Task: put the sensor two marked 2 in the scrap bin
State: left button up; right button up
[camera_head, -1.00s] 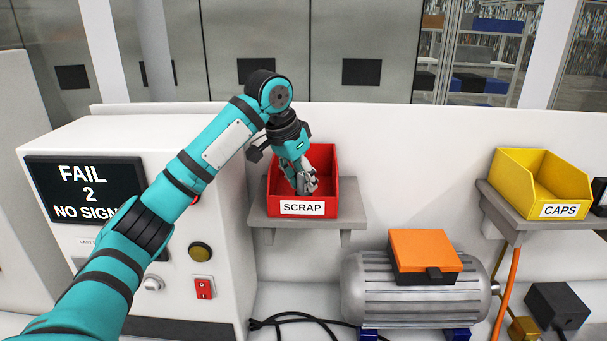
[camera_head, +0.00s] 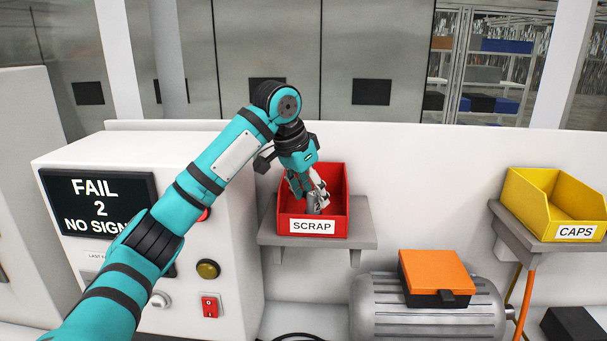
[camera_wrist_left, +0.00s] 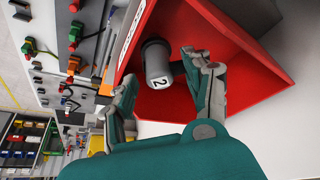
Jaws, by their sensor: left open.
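The sensor two (camera_wrist_left: 158,68) is a grey cylinder with a dark end and a white label marked 2. In the left wrist view it is inside the red scrap bin (camera_wrist_left: 262,92), between the spread fingers. My left gripper (camera_head: 315,200) reaches down into the scrap bin (camera_head: 341,211) on its grey shelf in the head view. In the left wrist view my left gripper (camera_wrist_left: 152,76) is open, with a gap between the sensor and the right finger. Whether the sensor touches the left finger is unclear. My right gripper is not in view.
A test cabinet with a screen (camera_head: 97,203) reading FAIL 2 stands left of the bin. A grey motor (camera_head: 428,312) with an orange-topped box (camera_head: 436,272) lies below right. A yellow CAPS bin (camera_head: 552,208) is at the right. The wall behind the bin is bare.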

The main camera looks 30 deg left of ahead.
pick_arm(q)
jog(key=b+v, duration=0.1)
jog(key=v, duration=0.9)
jog(key=shift+s+r+b, duration=0.2)
jog(key=shift+b, duration=0.1)
jog(key=shift+w, duration=0.1)
jog(key=shift+f, duration=0.1)
